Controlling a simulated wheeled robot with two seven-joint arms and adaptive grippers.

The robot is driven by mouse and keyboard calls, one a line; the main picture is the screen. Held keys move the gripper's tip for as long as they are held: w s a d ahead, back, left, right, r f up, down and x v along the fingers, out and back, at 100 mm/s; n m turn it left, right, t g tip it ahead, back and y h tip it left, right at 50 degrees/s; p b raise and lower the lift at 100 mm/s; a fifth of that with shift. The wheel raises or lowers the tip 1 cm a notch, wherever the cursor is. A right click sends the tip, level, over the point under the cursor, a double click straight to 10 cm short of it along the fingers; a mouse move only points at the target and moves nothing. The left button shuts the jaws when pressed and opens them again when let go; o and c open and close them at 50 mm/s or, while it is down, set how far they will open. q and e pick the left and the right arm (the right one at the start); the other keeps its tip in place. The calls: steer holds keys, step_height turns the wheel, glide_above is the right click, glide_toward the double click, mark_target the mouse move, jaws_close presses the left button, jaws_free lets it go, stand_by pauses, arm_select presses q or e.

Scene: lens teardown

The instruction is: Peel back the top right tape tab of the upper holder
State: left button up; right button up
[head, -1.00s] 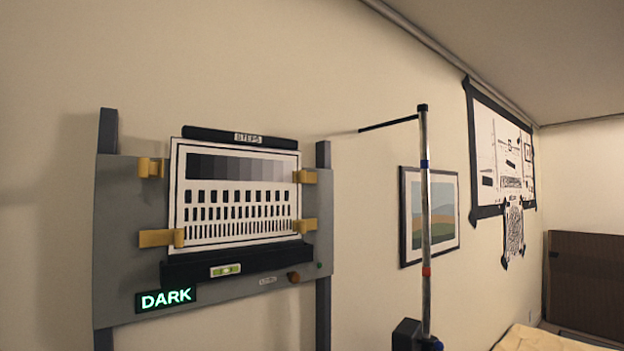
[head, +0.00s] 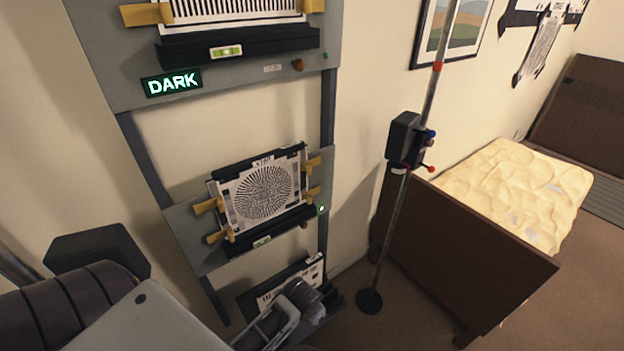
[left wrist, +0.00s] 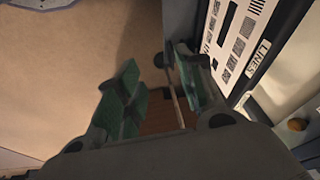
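The upper holder (head: 106,72) is a grey panel at the top left of the head view, cut off by the frame. Its striped chart (head: 235,8) shows only its lower part. The lower left yellow tab (head: 147,14) and part of the lower right tab (head: 313,5) show; the top right tab is out of view. My left gripper (left wrist: 158,85) is open and empty in the left wrist view, its green pads apart, beside a chart labelled LINES (left wrist: 240,45). In the head view my left arm is low, well below the upper holder. My right gripper is not in view.
A middle holder (head: 187,232) carries a round-patterned chart (head: 264,192) with yellow tabs. A lowest chart (head: 310,270) is partly hidden by my arm. A metal pole (head: 393,230) with a black box (head: 403,138) stands right of the holders, near a brown-sided bed (head: 465,250).

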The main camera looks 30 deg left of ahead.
arm_select(q)
steer(key=w+a+r+n+t+y, duration=0.1)
steer(key=w+r+n+y, duration=0.15)
steer(key=w+r, duration=1)
steer(key=w+a+r+n+t+y, duration=0.1)
steer(key=w+r+n+y, duration=0.15)
steer(key=w+r, duration=1.05)
steer(key=w+a+r+n+t+y, duration=0.15)
steer(key=w+r+y, duration=0.45)
steer(key=r, duration=1.1)
steer(key=w+r+n+y, duration=0.1)
steer(key=w+r+n, duration=0.15)
steer(key=r, duration=0.95)
steer(key=w+r+n+y, duration=0.1)
steer(key=r+n+y, duration=0.15)
steer(key=r, duration=1.05)
steer(key=s+r+n+g+y, duration=0.1)
steer(key=s+r+n+g, duration=0.1)
steer(key=r, duration=0.9)
steer(key=s+a+r+n+g+y, duration=0.1)
steer(key=s+r+n, duration=0.4)
steer(key=r, duration=0.6)
steer(key=shift+s+r+g+y, duration=0.25)
steer(key=shift+s+g+y, duration=0.3)
steer(key=shift+s+g, duration=0.25)
steer(key=shift+w, duration=0.1)
steer(key=w+a+p, duration=0.1)
steer(key=a+p, duration=0.1)
steer(key=a, duration=1.1)
steer(key=shift+w+a, duration=0.4)
